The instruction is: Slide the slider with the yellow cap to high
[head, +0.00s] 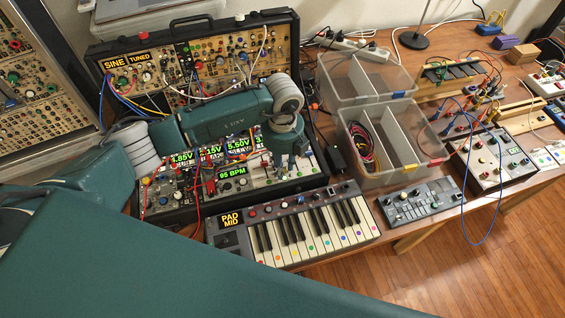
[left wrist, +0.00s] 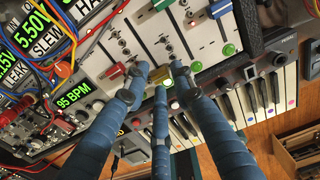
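The slider panel (left wrist: 140,25) is pale, with slots and coloured caps, in the left wrist view. My left gripper (left wrist: 161,76) has blue-wrapped fingers with dark tips that come close together low over the panel. I cannot tell whether they touch or grip the yellow piece. In the head view my left gripper (head: 287,143) is over the synth case's right part. My right gripper is not seen.
A keyboard (head: 305,228) lies in front of the case, and a small mixer (head: 420,200) to its right. Clear plastic bins (head: 388,180) stand right of the case. Patch cables loop over the case's left and middle, beside my left arm.

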